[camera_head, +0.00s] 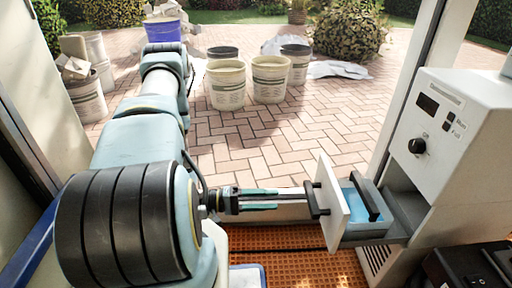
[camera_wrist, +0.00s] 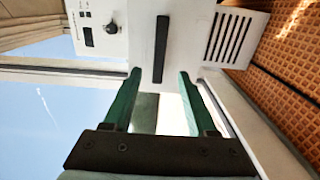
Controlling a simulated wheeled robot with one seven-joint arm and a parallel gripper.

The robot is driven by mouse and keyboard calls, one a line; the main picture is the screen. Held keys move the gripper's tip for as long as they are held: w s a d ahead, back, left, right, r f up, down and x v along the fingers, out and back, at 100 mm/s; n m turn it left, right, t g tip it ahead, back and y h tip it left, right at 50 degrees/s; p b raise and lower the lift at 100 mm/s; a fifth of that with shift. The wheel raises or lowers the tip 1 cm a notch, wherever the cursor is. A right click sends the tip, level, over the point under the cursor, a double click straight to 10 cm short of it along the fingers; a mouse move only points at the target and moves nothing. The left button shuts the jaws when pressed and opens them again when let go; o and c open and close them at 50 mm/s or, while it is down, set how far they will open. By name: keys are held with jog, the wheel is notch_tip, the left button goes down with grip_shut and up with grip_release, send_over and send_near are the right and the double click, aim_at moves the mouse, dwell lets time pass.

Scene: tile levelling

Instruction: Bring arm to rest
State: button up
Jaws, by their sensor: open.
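My gripper (camera_head: 277,198) is at the end of my outstretched arm and points right, towards a pulled-out drawer with a white front (camera_head: 330,200). Its two green fingers are apart with nothing between them; they also show in the wrist view (camera_wrist: 158,80). A dark bar handle (camera_head: 313,199) is on the drawer front, a short gap beyond the fingertips. In the wrist view the handle (camera_wrist: 161,50) stands ahead, between and beyond the fingertips. Inside the drawer is a blue surface (camera_head: 352,203) with a dark bar (camera_head: 366,196) over it.
The drawer belongs to a white machine (camera_head: 455,130) with a display and black knob (camera_head: 417,146). Below is orange grid flooring (camera_head: 290,262). A dark box (camera_head: 465,268) is at the lower right. Several buckets (camera_head: 227,85) stand on brick paving; the paving before them is clear.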

jog(key=w+a+m+t+y, duration=0.35)
jog(key=w+y, duration=0.45)
jog(key=w, duration=0.5)
jog(key=w+a+r+n+t+y, duration=0.1)
jog(key=w+a+r+t+y, duration=0.2)
jog(key=a+r+y, duration=0.5)
jog(key=s+a+r+n+g+y, duration=0.2)
jog(key=s+a+r+g, duration=0.15)
jog(key=s+r, duration=0.95)
notch_tip(320, 180, up, 33)
jog(key=s+p, duration=0.1)
jog(key=p, duration=3.2)
jog(key=shift+s+d+p, duration=0.15)
jog(key=shift+d+p, duration=0.1)
jog(key=shift+p, duration=0.1)
